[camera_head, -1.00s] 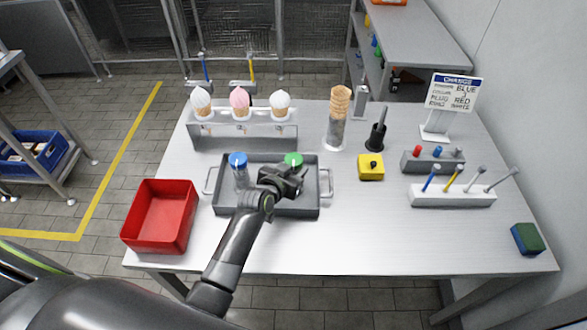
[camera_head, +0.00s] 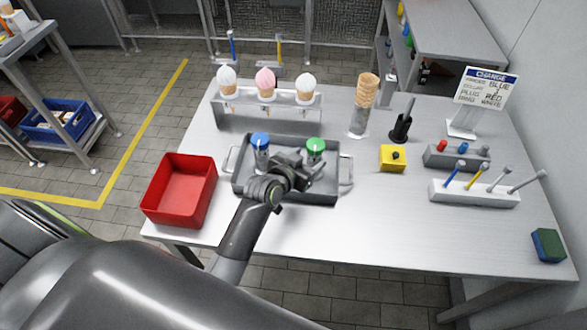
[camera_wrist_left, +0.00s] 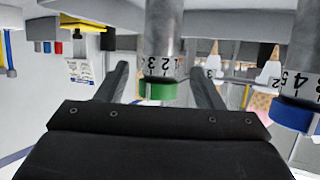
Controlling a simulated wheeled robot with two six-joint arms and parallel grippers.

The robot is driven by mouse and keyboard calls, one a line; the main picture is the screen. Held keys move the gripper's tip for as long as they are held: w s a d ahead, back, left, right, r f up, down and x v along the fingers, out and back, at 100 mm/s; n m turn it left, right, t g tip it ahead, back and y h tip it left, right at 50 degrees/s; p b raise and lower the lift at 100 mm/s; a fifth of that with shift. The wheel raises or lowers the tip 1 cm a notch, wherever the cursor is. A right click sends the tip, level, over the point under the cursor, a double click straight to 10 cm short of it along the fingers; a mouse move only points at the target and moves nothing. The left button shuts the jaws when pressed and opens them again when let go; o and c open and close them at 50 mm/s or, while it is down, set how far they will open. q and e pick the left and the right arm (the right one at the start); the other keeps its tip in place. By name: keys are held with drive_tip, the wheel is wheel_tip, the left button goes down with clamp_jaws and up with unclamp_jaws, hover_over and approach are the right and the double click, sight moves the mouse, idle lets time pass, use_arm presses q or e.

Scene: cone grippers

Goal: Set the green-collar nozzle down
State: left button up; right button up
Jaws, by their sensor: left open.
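The green-collar nozzle (camera_head: 315,149) stands upright in the dark grey tray (camera_head: 243,190), at its right part. In the left wrist view the green-collar nozzle (camera_wrist_left: 159,88) shows between my two spread fingers, with numbers above its green collar. My left gripper (camera_head: 303,172) is open, just in front of the nozzle, over the tray. The blue-collar nozzle (camera_head: 261,143) stands at the tray's left part and also shows at the right edge of the left wrist view (camera_wrist_left: 294,112). My right gripper is out of view.
A red bin (camera_head: 180,190) stands left of the tray. A rack (camera_head: 268,122) with several cones is behind it. A yellow block (camera_head: 392,158), a stack of cones (camera_head: 367,90) and a white tool holder (camera_head: 475,194) stand to the right.

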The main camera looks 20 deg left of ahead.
use_arm(q)
drive_tip(key=v, duration=0.7)
drive_tip(key=shift+s+r+b, duration=0.15)
drive_tip(key=shift+s+b, duration=0.05)
drive_tip(key=shift+b, duration=0.1)
